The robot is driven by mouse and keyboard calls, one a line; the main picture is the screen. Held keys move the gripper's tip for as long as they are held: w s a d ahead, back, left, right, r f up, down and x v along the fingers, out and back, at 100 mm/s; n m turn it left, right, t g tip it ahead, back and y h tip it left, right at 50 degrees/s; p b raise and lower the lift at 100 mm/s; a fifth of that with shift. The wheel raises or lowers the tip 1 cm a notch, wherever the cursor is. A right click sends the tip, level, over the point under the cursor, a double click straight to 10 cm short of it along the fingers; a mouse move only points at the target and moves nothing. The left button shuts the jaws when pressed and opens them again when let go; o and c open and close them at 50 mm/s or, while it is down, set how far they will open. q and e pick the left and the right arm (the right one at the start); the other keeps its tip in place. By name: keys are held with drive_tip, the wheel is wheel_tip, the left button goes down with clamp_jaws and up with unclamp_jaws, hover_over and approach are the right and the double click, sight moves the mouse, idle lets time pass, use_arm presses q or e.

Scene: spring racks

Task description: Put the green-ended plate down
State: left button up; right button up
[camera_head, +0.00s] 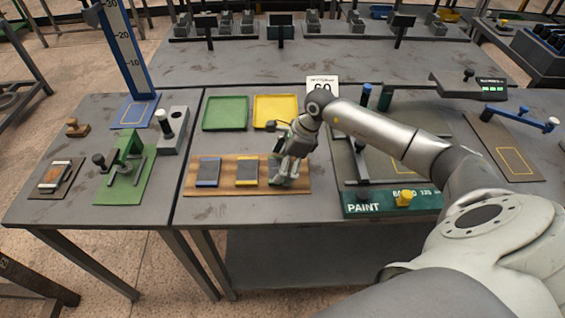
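My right gripper (286,180) points down over the right part of a wooden board (225,170) on the middle table. It covers most of what lies there. A dark plate (275,168) shows partly behind its fingers, and its end colour is hard to make out. I cannot tell whether the fingers are closed on it. A blue-ended plate (208,172) and a yellow-ended plate (247,172) lie side by side on the board to the left. My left gripper is not in view.
A green tray (226,113) and a yellow tray (275,109) lie behind the board. A green paint panel (385,203) with a yellow knob (405,195) is to the right. A green press (127,165) and a blue scale column (126,50) stand on the left table.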

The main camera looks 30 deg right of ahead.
drive_tip(key=o, duration=1.4)
drive_tip(key=shift+c, duration=0.2)
drive_tip(key=shift+r, duration=0.15)
drive_tip(key=b+v, duration=0.3)
drive_tip(key=v, duration=0.8)
drive_tip(key=shift+d+r, duration=0.15)
drive_tip(key=shift+r, duration=0.2)
drive_tip(key=shift+s, duration=0.2)
